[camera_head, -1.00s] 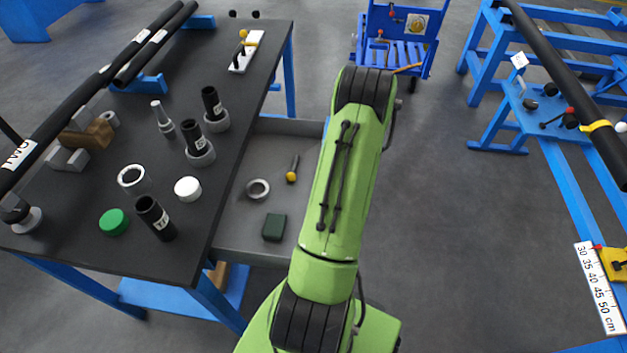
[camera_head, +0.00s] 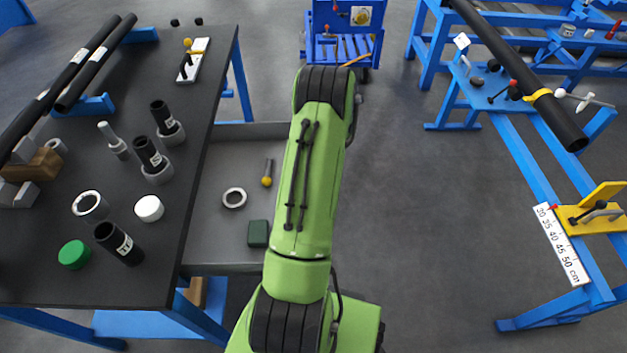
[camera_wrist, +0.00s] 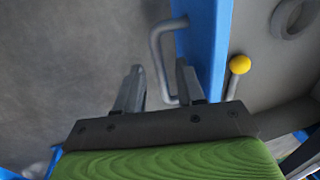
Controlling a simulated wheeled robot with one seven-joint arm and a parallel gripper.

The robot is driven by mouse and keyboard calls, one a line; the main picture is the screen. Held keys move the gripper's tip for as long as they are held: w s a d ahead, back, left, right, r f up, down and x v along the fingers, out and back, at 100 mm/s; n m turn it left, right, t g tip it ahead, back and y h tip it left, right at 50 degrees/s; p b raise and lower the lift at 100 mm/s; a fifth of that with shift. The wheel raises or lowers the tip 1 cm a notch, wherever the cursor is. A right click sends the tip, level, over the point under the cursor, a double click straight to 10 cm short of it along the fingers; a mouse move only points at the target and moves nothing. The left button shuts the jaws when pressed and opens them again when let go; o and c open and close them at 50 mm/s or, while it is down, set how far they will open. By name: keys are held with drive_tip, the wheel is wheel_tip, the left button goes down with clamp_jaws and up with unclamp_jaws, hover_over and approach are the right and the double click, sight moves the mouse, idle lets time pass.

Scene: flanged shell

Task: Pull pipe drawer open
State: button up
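The drawer (camera_head: 215,256) is a grey tray pulled out from under the dark table's right side. In the wrist view its blue front (camera_wrist: 207,45) carries a grey bent-bar handle (camera_wrist: 157,60). My gripper (camera_wrist: 158,85) has its two fingers apart, one on each side of the handle bar. The right finger lies between the bar and the drawer front. I cannot tell whether either finger touches the bar. In the head view my green arm covers the drawer's front, the handle and the gripper.
The drawer holds a grey ring (camera_head: 234,198), a yellow-knobbed tool (camera_head: 267,175) and a green block (camera_head: 258,234). The table (camera_head: 60,285) bears black pipes, sockets and caps. A blue cart (camera_head: 318,50) stands behind; a blue frame (camera_head: 535,165) stands at right. Grey floor between is clear.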

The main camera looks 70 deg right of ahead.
wheel_tip(320, 180, up, 15)
drive_tip(key=s+d+p, duration=0.1)
drive_tip(key=s+p, duration=0.2)
drive_tip(key=shift+r, duration=0.2)
idle(0.5)
